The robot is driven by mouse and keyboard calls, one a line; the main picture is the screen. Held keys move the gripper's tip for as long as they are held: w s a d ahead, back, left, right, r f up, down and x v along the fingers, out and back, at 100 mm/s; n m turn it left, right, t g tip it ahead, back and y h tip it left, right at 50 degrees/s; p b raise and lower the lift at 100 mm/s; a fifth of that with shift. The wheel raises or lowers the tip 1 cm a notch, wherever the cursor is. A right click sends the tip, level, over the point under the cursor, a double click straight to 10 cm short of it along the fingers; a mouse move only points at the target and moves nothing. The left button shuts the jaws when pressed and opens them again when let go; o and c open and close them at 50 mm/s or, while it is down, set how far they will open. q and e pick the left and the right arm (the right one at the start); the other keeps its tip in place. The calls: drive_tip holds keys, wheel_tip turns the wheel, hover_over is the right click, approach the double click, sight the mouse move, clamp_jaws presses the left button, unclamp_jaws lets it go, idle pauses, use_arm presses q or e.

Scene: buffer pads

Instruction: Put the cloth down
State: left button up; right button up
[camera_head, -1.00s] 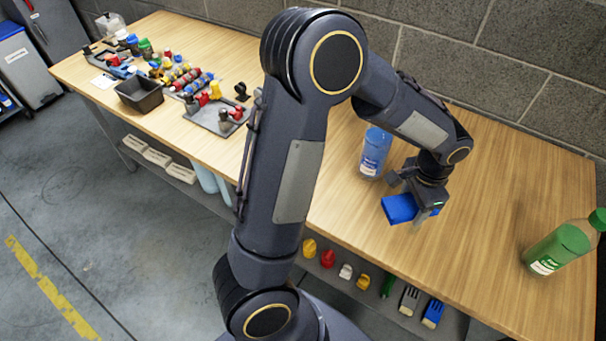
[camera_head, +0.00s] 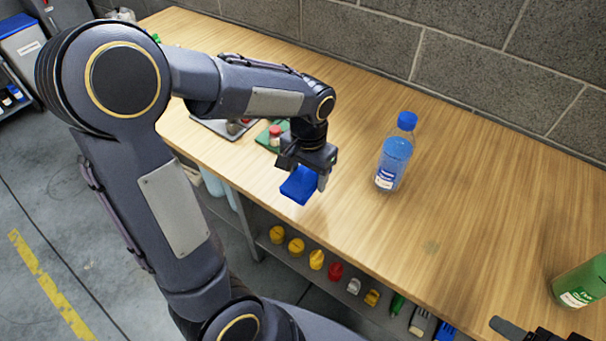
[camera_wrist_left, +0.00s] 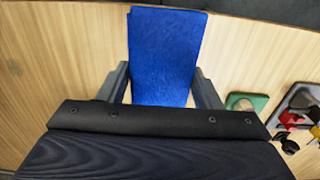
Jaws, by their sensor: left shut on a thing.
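My left gripper (camera_head: 304,174) is shut on a folded blue cloth (camera_head: 299,186). In the left wrist view the blue cloth (camera_wrist_left: 166,58) sits between the two fingers of the left gripper (camera_wrist_left: 162,85). In the head view the cloth hangs below the gripper over the front part of the wooden table (camera_head: 340,225). I cannot tell whether it touches the tabletop. A dark piece of my right gripper (camera_head: 528,330) shows at the bottom right edge, and its jaws cannot be made out.
A blue-capped bottle (camera_head: 394,155) stands right of the cloth. A green bottle (camera_head: 582,285) is at the right edge. A small green pad with a red item (camera_head: 273,136) lies behind my gripper. The middle of the table is clear. A shelf below holds several small items.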

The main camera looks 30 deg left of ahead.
use_arm(q)
drive_tip(key=w+a+f, duration=0.1)
drive_tip(key=w+f, duration=0.1)
drive_tip(key=w+a+f, duration=0.1)
drive_tip(key=w+f, duration=0.1)
drive_tip(key=w+a+f, duration=0.2)
drive_tip(key=f, duration=0.1)
drive_tip(key=shift+w, duration=0.25)
drive_tip(key=shift+w+a+f, duration=0.1)
drive_tip(key=shift+w+f, duration=0.05)
drive_tip(key=shift+f, duration=1.55)
drive_tip(key=shift+f, duration=0.1)
drive_tip(key=o, duration=1)
